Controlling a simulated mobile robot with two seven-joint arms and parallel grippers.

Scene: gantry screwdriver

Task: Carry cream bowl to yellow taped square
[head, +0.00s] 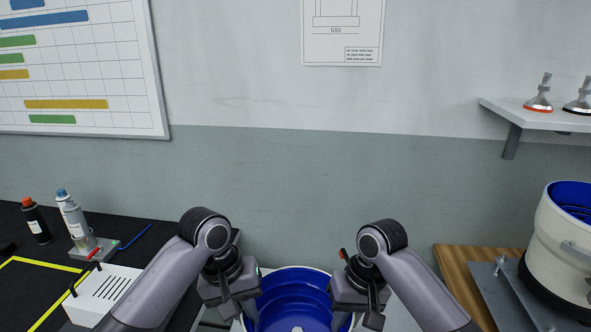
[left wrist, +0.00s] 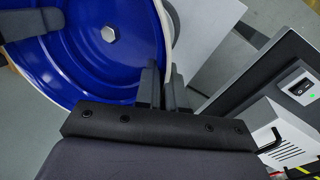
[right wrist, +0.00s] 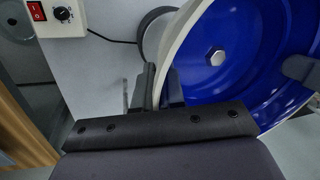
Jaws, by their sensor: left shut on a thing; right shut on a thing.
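The cream bowl (head: 295,292), deep blue inside, is low in the middle of the head view between my two grippers. Its lower part is cut off there. My left gripper (head: 246,308) is shut on its left rim, and my right gripper (head: 350,308) is shut on its right rim. The left wrist view shows the blue inside (left wrist: 75,75) with a hex bolt at its centre. The right wrist view shows the rim between the right fingers (right wrist: 162,85). The yellow taped square (head: 45,261) is on the black surface at far left, partly out of frame.
A white slotted box (head: 105,292) stands between the square and my left arm. Two bottles (head: 50,218) stand behind the square. Another cream bowl with a blue inside (head: 556,245) stands at right. A shelf (head: 530,117) is above it. The wall is behind.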

